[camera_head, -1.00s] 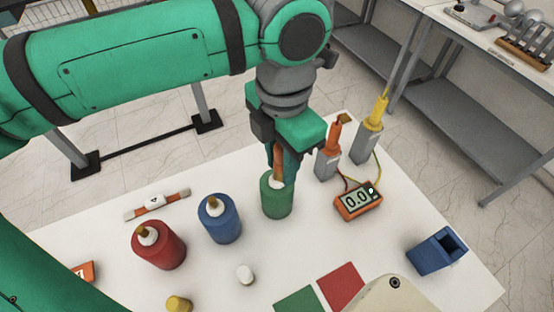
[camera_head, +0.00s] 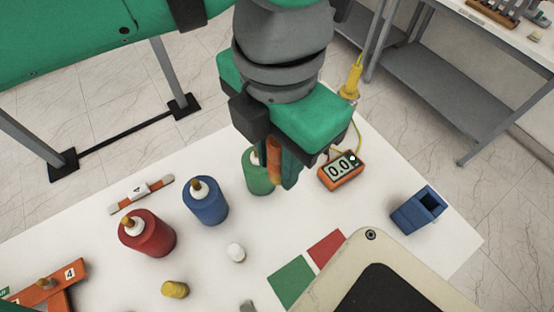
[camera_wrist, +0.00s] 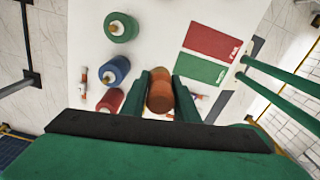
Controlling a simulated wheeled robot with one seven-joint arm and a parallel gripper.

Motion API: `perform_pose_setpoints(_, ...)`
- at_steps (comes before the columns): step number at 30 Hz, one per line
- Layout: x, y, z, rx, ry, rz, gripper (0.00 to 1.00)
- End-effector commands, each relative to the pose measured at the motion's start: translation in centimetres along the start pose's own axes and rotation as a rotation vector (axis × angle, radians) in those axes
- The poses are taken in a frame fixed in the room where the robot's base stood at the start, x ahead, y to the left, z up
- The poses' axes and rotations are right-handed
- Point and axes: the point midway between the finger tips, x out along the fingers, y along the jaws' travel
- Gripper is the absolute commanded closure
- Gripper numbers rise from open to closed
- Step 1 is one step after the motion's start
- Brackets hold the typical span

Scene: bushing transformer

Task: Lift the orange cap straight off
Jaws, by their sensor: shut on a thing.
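My gripper (camera_head: 283,170) is shut on the orange cap (camera_head: 272,152) and holds it in the air. In the wrist view, my gripper (camera_wrist: 161,82) has one finger on each side of the cap (camera_wrist: 160,92). The green bushing (camera_head: 256,178) stands on the table, partly hidden behind my gripper in the head view. In the wrist view, the green bushing (camera_wrist: 122,28) shows a bare gold-coloured tip, with the cap well apart from it.
A blue bushing (camera_head: 206,203) and red bushing (camera_head: 150,238) stand to the left. A white cap (camera_head: 237,252) and yellow cap (camera_head: 175,289) lie nearby. An orange meter (camera_head: 341,172), blue box (camera_head: 408,216), red card (camera_head: 327,247) and green card (camera_head: 292,283) are to the right.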

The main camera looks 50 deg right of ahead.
Motion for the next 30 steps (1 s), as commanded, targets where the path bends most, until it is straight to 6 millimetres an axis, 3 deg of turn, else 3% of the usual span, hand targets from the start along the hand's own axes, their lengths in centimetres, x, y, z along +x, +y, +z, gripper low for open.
perform_pose_setpoints(18,-3.9,0.0,0.0,-0.001,-0.001,0.000,0.95)
perform_pose_setpoints(30,-3.8,0.3,-0.1,0.010,-0.001,-0.001,0.95)
